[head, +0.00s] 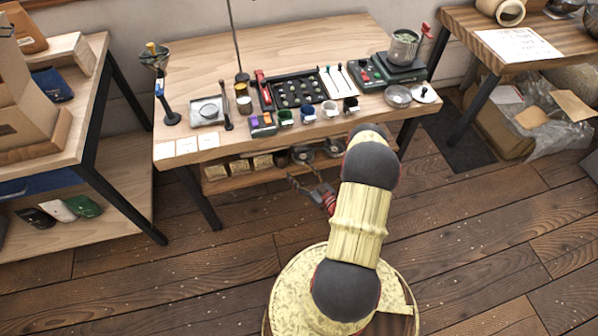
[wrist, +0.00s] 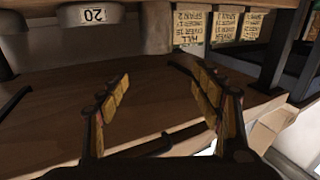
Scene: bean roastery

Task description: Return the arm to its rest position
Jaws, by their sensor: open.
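My arm (head: 362,215) rises from its round base and reaches forward toward the middle workbench (head: 215,75). My gripper (head: 322,194) shows small in the head view, in front of the bench's lower shelf and partly hidden by my arm. In the wrist view my gripper (wrist: 150,82) has its two yellow-padded fingers spread wide, with nothing between them. Beyond the fingers lies a brown wooden surface (wrist: 150,98).
The lower shelf (head: 225,184) holds several small labelled boxes and round containers. A grey container marked 20 (wrist: 92,16) and several labels (wrist: 222,25) show in the wrist view. Side tables stand left (head: 88,128) and right (head: 480,50). Wooden floor (head: 475,240) is clear at right.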

